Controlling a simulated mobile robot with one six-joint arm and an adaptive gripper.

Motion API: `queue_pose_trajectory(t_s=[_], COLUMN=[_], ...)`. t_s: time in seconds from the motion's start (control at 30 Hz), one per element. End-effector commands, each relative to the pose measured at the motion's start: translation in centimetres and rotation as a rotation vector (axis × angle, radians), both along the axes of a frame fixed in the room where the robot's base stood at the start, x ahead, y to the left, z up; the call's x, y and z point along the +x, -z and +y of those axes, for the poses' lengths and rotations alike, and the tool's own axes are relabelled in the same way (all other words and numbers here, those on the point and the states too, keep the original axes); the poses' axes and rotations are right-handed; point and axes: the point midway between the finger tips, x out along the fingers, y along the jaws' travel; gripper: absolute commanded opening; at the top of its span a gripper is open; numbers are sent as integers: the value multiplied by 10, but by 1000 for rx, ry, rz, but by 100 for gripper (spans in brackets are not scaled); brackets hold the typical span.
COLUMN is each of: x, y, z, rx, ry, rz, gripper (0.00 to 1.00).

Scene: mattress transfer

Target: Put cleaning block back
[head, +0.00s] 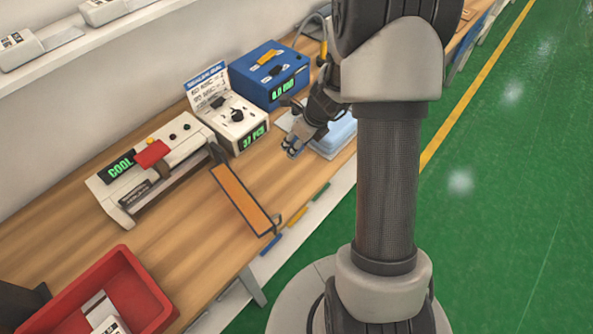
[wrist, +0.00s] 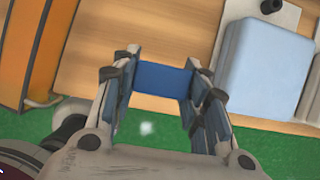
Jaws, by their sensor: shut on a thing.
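A small blue block (wrist: 163,79), which I take to be the cleaning block, is between my gripper's two fingers in the wrist view. My gripper (head: 292,149) is shut on it above the wooden bench in the head view, in front of the control box with the dial. In the head view the block is small and mostly hidden by the fingers. I cannot tell its exact height above the bench.
A light blue pad (wrist: 266,66) lies to the right of my gripper. The sealer (head: 150,168) with its orange arm (head: 243,199) is on the left. A blue box (head: 268,75) stands behind. A red bin (head: 124,283) is near. Bare wood (head: 185,240) lies between.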

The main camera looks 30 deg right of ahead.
Motion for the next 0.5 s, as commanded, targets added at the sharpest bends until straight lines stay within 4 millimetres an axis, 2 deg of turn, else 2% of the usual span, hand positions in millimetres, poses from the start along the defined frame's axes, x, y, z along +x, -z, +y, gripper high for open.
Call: queue_pose_trajectory(t_s=[0.03, 0.2, 0.5], x=[0, 0, 0], y=[22, 55, 77], z=[0, 0, 0], rx=[2, 1, 0], ry=[0, 0, -2], rz=[2, 0, -1], gripper=[0, 0, 0])
